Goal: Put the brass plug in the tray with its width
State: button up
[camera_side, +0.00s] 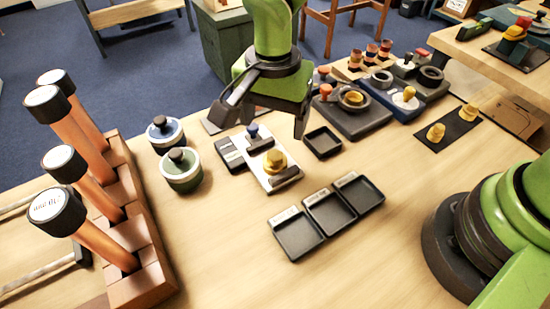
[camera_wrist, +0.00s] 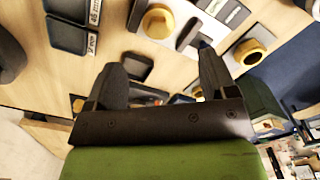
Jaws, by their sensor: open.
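A brass plug (camera_side: 275,161) stands on a pale plate (camera_side: 285,181) in the middle of the bench. The plug also shows at the top of the wrist view (camera_wrist: 158,22). Three joined dark trays (camera_side: 329,213) lie in front of it, each with a white label too small to read surely. Two of them show at upper left in the wrist view (camera_wrist: 68,37). They look empty. My gripper (camera_side: 266,124) is open and empty, above and behind the plug, apart from it. In the wrist view my fingers (camera_wrist: 160,62) are spread wide.
A small empty dark tray (camera_side: 322,142) lies right of the plate. Blue (camera_side: 165,133) and green (camera_side: 181,170) lidded jars stand left, beside tall copper tubes (camera_side: 95,155) in a wooden rack. More brass pieces (camera_side: 436,132) sit on a dark mat at right. The front bench is clear.

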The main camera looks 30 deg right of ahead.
aim_at(275, 154)
jog(key=f, duration=0.8)
jog(key=shift+d+f, duration=0.1)
jog(key=shift+d, duration=0.1)
jog(key=shift+c, duration=0.2)
jog(key=c, duration=1.1)
